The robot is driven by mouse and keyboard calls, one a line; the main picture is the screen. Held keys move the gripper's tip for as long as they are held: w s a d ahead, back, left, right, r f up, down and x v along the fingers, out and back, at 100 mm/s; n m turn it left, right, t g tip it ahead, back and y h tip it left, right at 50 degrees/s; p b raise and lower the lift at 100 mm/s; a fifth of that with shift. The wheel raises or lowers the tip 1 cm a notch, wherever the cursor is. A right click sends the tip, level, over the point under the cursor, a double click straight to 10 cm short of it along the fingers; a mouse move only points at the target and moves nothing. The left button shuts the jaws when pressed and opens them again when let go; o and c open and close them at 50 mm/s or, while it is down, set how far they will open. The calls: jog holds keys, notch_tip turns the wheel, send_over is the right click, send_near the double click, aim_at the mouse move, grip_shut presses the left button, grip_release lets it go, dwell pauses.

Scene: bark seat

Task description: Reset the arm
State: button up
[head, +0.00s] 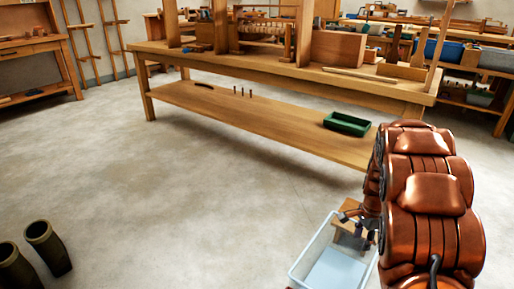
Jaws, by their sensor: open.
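My copper-coloured arm (430,195) rises at the lower right and bends down on its far side. My gripper (359,226) shows only in part as small dark pieces left of the arm, above the clear bin (303,262). It is open, and I see nothing held in it. Its far side and part of the bin are hidden by the arm. A small wooden piece (350,206) shows close to the gripper; I cannot tell whether they touch.
A long wooden workbench (165,48) with a lower shelf (260,112) stands ahead. A green tray (347,124) lies on that shelf. A pair of dark olive boots (47,247) stands at the lower left. More benches line the walls. The concrete floor at centre left is clear.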

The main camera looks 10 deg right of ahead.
jog(key=s+a+r+n+p, duration=0.25)
jog(key=a+r+p, duration=0.35)
jog(key=r, duration=0.5)
jog(key=s+a+r+n+p, duration=0.2)
jog(key=s+a+r+p, duration=0.2)
jog(key=r+p, duration=0.5)
jog(key=s+a+r+n+p, duration=0.3)
jog(key=a+r+p, duration=0.2)
jog(key=r, duration=0.7)
jog(key=s+a+r+n+p, duration=0.3)
jog(key=s+r+p, duration=0.3)
jog(key=r+p, duration=0.2)
jog(key=s+a+r+n+g+p, duration=0.1)
jog(key=s+a+r+n+p, duration=0.3)
jog(key=s+r+p, duration=0.3)
jog(key=s+a+r+n+p, duration=0.3)
jog(key=s+r+p, duration=0.4)
jog(key=r, duration=0.6)
jog(key=shift+a+g+p, duration=0.4)
jog(key=shift+a+p, duration=0.35)
jog(key=shift+p, duration=0.2)
jog(key=shift+d, duration=0.15)
